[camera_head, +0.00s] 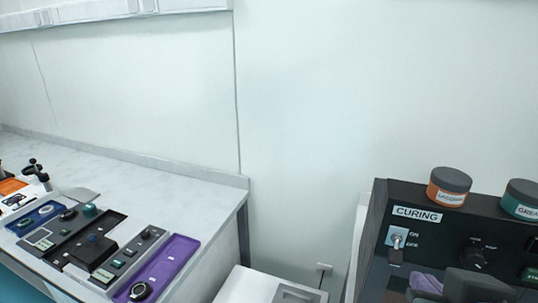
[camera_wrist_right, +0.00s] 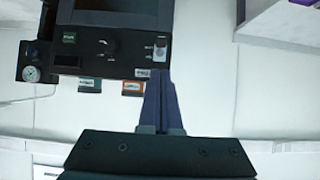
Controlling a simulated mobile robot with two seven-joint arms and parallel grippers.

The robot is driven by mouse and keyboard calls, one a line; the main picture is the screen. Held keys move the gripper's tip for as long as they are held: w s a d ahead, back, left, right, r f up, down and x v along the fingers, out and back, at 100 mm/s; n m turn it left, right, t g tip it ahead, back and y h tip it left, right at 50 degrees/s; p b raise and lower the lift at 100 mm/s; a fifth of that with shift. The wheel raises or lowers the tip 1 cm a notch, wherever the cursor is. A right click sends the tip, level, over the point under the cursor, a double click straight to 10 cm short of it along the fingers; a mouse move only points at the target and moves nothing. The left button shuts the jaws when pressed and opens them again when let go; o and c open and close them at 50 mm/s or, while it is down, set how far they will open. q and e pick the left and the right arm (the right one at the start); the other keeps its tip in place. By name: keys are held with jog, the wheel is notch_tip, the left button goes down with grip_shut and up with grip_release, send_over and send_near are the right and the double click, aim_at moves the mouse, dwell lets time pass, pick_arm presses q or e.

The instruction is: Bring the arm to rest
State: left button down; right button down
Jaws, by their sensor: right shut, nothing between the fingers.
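My right gripper (camera_head: 424,281) is at the lower right of the head view, in front of the dark CURING panel (camera_head: 440,228). Its purple-grey fingers lie together with nothing between them. The wrist view, upside down, shows the closed fingers (camera_wrist_right: 160,80) pointing at the panel near its toggle switch (camera_wrist_right: 160,50). I cannot tell whether the tips touch the panel. In the head view the toggle switch (camera_head: 397,239) sits on a pale ON/OFF plate, above and left of the fingers. My left gripper is not in view.
An orange-labelled jar (camera_head: 449,187) and a green-labelled jar (camera_head: 522,200) stand on the panel's top. At left, a bench (camera_head: 150,187) holds several control modules and a purple tray (camera_head: 170,260). A white box top (camera_head: 250,287) sits between bench and panel.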

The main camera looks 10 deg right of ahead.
jog(key=s+a+f+n+g+y+p, duration=0.1)
jog(key=s+a+f+n+g+y, duration=0.1)
jog(key=s+n+g+y, duration=0.8)
notch_tip(320, 180, up, 18)
jog(key=s+m+t+h+p, duration=0.1)
jog(key=s+t+h+p, duration=0.1)
jog(key=p, duration=1.6)
jog(key=shift+s+m+t+h, duration=0.35)
jog(key=shift+m+t+h, duration=0.05)
jog(key=shift+t+h, duration=0.55)
jog(key=shift+a, duration=0.1)
